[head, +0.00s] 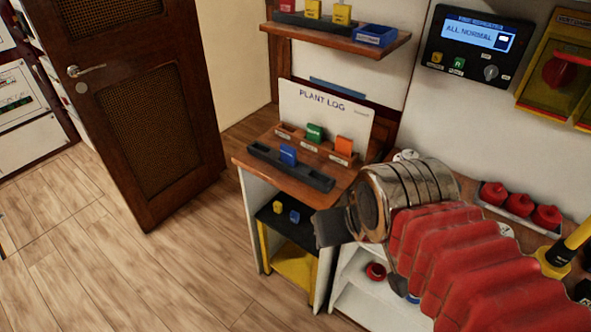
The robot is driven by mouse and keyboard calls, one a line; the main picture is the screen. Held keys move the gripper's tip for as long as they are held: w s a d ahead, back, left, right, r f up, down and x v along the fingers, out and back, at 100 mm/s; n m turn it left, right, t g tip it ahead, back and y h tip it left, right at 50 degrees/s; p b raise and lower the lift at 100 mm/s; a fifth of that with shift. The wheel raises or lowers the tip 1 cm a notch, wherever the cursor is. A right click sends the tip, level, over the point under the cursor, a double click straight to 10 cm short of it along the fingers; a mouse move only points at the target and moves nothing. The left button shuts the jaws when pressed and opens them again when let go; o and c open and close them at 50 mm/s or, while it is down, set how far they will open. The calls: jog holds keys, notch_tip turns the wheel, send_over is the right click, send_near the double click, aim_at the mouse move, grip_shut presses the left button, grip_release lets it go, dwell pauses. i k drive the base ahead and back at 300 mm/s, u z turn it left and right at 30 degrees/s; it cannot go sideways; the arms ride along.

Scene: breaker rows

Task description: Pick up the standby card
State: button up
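Several coloured cards stand upright in racks, but I cannot read which one is the standby card. On the small wooden desk (262,190), a blue card (288,155) stands in a dark slotted rack (318,180). Behind it, a green card (315,132) and an orange card (344,146) stand in a wooden labelled rack (327,153). My gripper (330,227) is at the desk's front right, nearer the camera than the racks and apart from these cards. Its dark fingers are seen from the side, so I cannot tell their opening. No card shows in them.
A wall shelf (350,45) above holds red and yellow cards and a blue tray (376,35). A white Plant Log board (320,108) stands behind the racks. Red knobs sit in a white tray (515,203) at right. The floor (150,265) is clear at left.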

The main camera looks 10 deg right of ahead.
aim_at(288, 154)
jog(key=k, duration=1)
jog(key=u, duration=0.65)
jog(key=i, duration=2.15)
jog(key=z, duration=0.65)
